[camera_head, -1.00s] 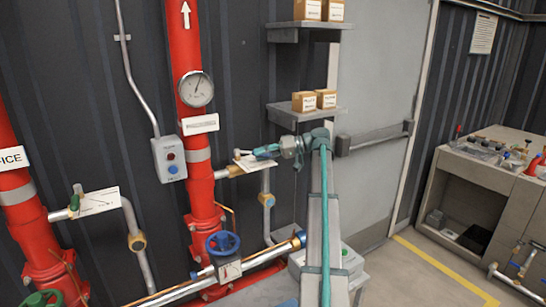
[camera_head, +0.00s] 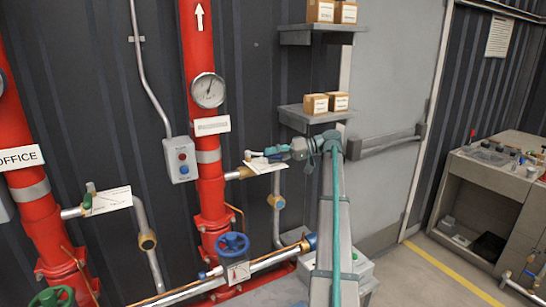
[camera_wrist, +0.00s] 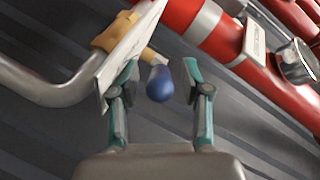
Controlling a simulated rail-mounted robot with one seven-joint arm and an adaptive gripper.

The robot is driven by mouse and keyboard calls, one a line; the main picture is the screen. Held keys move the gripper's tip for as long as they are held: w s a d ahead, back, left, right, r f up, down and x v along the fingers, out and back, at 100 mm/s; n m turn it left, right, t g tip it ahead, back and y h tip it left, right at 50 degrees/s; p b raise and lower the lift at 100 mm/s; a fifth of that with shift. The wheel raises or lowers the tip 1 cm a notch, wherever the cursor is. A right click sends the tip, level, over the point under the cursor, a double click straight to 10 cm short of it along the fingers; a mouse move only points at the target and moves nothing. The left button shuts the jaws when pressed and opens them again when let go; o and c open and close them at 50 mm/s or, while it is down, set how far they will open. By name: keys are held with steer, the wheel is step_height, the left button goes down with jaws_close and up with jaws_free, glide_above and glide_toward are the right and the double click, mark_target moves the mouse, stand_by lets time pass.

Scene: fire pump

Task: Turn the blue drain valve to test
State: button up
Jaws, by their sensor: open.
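The blue drain valve handle (camera_wrist: 160,84) shows as a rounded blue knob end in the wrist view. It sits between my two open fingertips, with a gap visible on each side. Its brass fitting (camera_wrist: 117,32) and pale label plate (camera_wrist: 128,55) are at the upper left, and the plate passes close by the left finger. My gripper (camera_wrist: 164,72) is open. In the head view my gripper (camera_head: 268,154) is at the label plate (camera_head: 264,167) on the branch pipe right of the middle red riser. There the handle is largely hidden, and the plate's writing is too small to read.
The red riser (camera_head: 210,190) carries a gauge (camera_head: 208,90). A grey button box (camera_head: 181,160) is left of it. A blue handwheel (camera_head: 233,245) is below. A shelf with small boxes (camera_head: 314,111) is above my wrist. A grey door (camera_head: 385,95) stands behind.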

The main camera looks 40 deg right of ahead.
steer(key=v, duration=1.2)
steer(key=shift+a, duration=0.1)
